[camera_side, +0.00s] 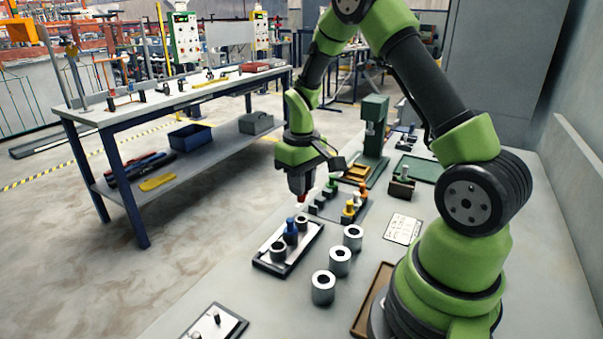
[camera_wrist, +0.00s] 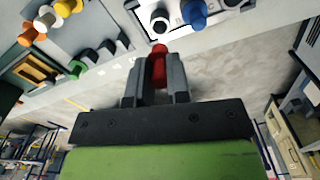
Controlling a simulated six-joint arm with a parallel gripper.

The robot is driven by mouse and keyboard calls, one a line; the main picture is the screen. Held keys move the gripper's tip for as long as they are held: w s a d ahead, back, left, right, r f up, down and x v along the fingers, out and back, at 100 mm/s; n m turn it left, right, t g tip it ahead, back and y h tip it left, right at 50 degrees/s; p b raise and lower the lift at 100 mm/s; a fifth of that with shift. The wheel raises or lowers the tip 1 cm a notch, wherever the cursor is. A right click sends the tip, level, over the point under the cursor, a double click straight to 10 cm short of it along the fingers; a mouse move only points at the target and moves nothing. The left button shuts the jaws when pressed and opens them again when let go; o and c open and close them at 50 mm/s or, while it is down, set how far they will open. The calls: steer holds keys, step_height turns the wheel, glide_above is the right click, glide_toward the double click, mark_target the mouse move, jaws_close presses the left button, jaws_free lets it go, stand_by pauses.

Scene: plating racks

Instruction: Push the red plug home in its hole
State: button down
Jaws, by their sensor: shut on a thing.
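The red plug (camera_wrist: 158,66) is between the two fingers of my gripper (camera_wrist: 158,88), which is shut on it. In the side view only a little red (camera_side: 303,197) shows under my gripper (camera_side: 301,190), above the table near the far end of a plate. That plate (camera_side: 262,262) has a dark edge and a pale top. It carries a blue plug (camera_side: 291,231) and two grey round sockets, a near one (camera_side: 278,252) and a far one (camera_side: 302,224). In the wrist view a dark-mouthed socket (camera_wrist: 160,24) lies just beyond the red plug's tip; the plug looks outside it.
Three metal rings (camera_side: 340,262) stand right of the plate. A rack with yellow, orange and green plugs (camera_side: 348,212) stands behind. A green press (camera_side: 374,125), a white card (camera_side: 403,228) and a brown tray (camera_side: 372,300) are farther around. Bare table lies left of the plate.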

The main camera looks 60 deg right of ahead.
mark_target(301, 202)
steer(key=shift+f, duration=1.65)
steer(key=shift+f, duration=1.55)
steer(key=shift+r, duration=0.1)
steer(key=shift+r, duration=1.2)
steer(key=shift+f, duration=1.2)
stand_by(0.5)
steer(key=c, duration=1)
jaws_free()
steer(key=shift+f, duration=0.1)
step_height(301, 202, up, 10)
